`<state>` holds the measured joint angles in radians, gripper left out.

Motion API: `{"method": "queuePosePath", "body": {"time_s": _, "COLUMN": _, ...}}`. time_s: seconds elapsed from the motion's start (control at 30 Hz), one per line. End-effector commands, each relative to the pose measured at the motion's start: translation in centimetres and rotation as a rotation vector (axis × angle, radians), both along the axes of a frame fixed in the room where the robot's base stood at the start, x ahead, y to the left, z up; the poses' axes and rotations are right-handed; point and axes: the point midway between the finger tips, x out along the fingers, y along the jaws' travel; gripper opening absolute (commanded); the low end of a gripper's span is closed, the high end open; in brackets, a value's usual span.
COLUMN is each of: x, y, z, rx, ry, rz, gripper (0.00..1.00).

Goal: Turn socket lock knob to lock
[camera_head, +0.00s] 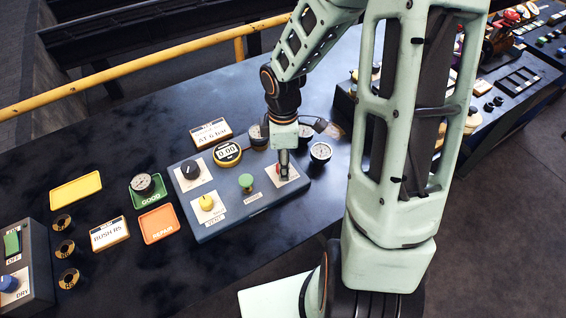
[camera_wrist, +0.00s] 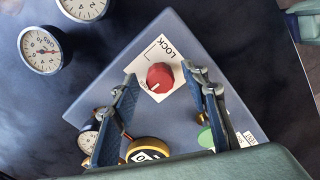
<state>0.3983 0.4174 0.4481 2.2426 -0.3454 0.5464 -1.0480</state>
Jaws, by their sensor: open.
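The socket lock knob is a red round knob (camera_wrist: 160,77) on a white plate marked LOCK (camera_wrist: 163,50), on the blue-grey panel (camera_wrist: 190,40). In the wrist view it shows between and just beyond my gripper's (camera_wrist: 159,73) two fingertips. My gripper is open, one finger on each side of the knob, and I see no clear contact. In the head view my gripper (camera_head: 284,165) points down over the right end of the panel (camera_head: 232,222) and hides most of the knob.
Green (camera_head: 150,186) and orange (camera_head: 158,223) trays lie left. A yellow rail (camera_head: 150,65) runs behind.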

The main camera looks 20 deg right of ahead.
Motion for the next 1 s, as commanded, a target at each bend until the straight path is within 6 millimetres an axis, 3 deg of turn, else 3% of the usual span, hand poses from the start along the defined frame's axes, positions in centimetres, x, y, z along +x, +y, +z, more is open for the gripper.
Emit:
{"method": "queuePosePath", "body": {"time_s": 0.27, "x": 0.01, "y": 0.01, "z": -0.19, "rx": 0.000, "ry": -0.001, "rz": -0.001, "gripper": 0.42}}
{"method": "queuePosePath", "body": {"time_s": 0.67, "x": 0.02, "y": 0.02, "z": -0.16, "rx": 0.000, "ry": -0.001, "rz": -0.001, "gripper": 0.00}}
{"method": "queuePosePath", "body": {"time_s": 1.0, "x": 0.02, "y": 0.04, "z": -0.20, "rx": 0.001, "ry": -0.001, "rz": -0.051, "gripper": 0.00}}
